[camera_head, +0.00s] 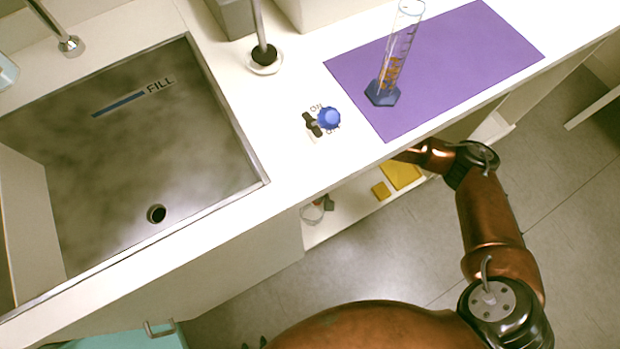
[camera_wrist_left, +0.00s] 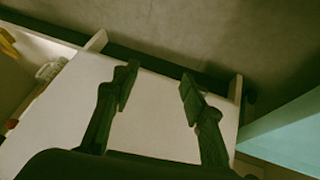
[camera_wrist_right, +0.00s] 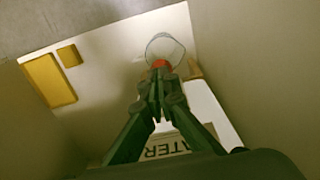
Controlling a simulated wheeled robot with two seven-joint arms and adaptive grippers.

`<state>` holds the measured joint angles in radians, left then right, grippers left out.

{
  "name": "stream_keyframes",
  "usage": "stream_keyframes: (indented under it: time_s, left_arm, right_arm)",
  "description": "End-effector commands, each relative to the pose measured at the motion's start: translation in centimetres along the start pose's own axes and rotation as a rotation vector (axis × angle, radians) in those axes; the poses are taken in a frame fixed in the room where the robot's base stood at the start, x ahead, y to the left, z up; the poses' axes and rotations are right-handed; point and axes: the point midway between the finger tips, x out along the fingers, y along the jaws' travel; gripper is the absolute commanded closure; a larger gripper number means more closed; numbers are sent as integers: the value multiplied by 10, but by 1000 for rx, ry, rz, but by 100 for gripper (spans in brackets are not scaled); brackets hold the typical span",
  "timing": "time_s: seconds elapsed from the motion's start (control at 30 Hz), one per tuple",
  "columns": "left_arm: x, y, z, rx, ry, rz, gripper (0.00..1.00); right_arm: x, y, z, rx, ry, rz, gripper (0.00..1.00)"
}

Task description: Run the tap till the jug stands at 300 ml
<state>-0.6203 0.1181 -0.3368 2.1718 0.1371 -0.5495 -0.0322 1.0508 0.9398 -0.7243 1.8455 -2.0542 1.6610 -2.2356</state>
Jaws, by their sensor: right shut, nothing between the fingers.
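No plain jug is clear to me; a tall clear measuring cylinder (camera_head: 402,50) with orange marks and a blue foot stands upright on the purple mat (camera_head: 460,60). It looks empty. A tap spout (camera_head: 70,44) is at the sink's back left. My right gripper (camera_wrist_right: 160,95) is shut and empty inside the space under the counter. A red piece (camera_wrist_right: 160,64) with a clear round rim shows just beyond its tips; contact is unclear. My left gripper (camera_wrist_left: 156,88) is open and empty.
The sink (camera_head: 130,175) has a FILL label and a drain hole (camera_head: 156,213). A teal surface (camera_wrist_left: 290,135) is at right in the left wrist view.

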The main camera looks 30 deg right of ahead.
Motion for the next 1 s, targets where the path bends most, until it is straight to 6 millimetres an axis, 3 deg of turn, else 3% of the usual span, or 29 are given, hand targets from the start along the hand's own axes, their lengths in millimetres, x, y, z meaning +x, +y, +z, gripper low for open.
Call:
stream_keyframes:
  time_s: [0.93,1.0]
  left_arm:
    - [3,-1,5,-2,-8,-1,60]
    - [6,11,6,-3,-9,-1,60]
  right_arm:
    - [8,0,0,0,-1,0,100]
    - [10,0,0,0,-1,0,100]
